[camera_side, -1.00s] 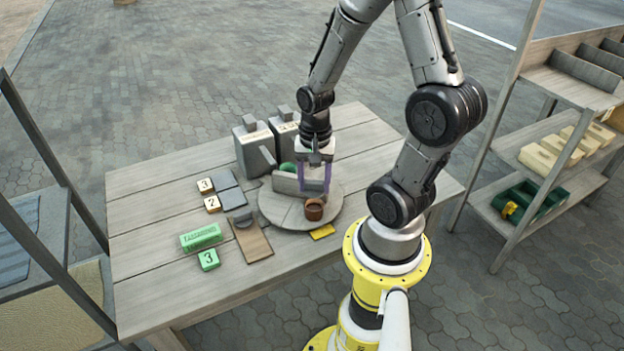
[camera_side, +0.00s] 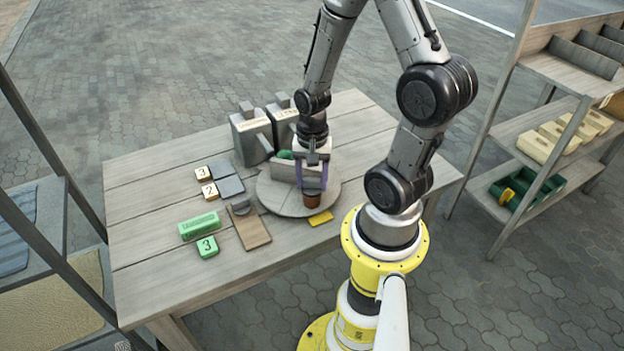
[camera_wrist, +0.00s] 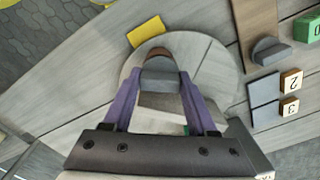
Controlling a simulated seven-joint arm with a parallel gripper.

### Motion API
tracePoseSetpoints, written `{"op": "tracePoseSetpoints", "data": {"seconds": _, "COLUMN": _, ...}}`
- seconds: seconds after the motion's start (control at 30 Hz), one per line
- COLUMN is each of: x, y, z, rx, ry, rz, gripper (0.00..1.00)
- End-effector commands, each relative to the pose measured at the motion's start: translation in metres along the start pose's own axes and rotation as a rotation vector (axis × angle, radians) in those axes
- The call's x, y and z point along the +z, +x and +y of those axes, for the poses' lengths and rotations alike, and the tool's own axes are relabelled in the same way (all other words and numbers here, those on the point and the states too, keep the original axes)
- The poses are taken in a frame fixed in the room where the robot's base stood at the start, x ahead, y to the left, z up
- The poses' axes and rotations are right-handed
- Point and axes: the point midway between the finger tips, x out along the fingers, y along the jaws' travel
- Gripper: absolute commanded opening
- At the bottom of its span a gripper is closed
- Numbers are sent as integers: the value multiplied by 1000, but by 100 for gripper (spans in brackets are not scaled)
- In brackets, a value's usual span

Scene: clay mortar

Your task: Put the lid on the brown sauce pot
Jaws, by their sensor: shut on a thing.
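The brown sauce pot (camera_side: 311,200) stands near the front edge of a round grey board (camera_side: 272,203) on the table. My gripper (camera_side: 311,183) is directly over it, with its purple fingers pointing down. In the wrist view my gripper (camera_wrist: 160,80) is shut on a grey piece, which I take to be the lid (camera_wrist: 160,68). The pot (camera_wrist: 155,51) shows as a brown edge just beyond the lid, mostly covered by it. I cannot tell whether lid and pot touch.
A grey upright wall (camera_side: 283,170) stands on the board behind my gripper, with grey labelled bins (camera_side: 250,137) farther back. A yellow piece (camera_side: 320,218) lies beside the board. A brown slab (camera_side: 250,229) and green blocks (camera_side: 200,226) lie left. The table's left end is clear.

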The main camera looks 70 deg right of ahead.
Motion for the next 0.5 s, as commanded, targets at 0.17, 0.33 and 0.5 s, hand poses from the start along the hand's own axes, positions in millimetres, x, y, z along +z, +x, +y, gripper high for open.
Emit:
{"op": "tracePoseSetpoints", "data": {"seconds": 0.17, "x": 0, "y": 0, "z": 0, "rx": 0, "ry": 0, "rz": 0, "gripper": 7}}
{"op": "tracePoseSetpoints", "data": {"seconds": 0.33, "x": 0, "y": 1, "z": 0, "rx": 0, "ry": 0, "rz": 0, "gripper": 7}}
{"op": "tracePoseSetpoints", "data": {"seconds": 0.5, "x": 0, "y": 4, "z": 0, "rx": 0, "ry": 0, "rz": 0, "gripper": 7}}
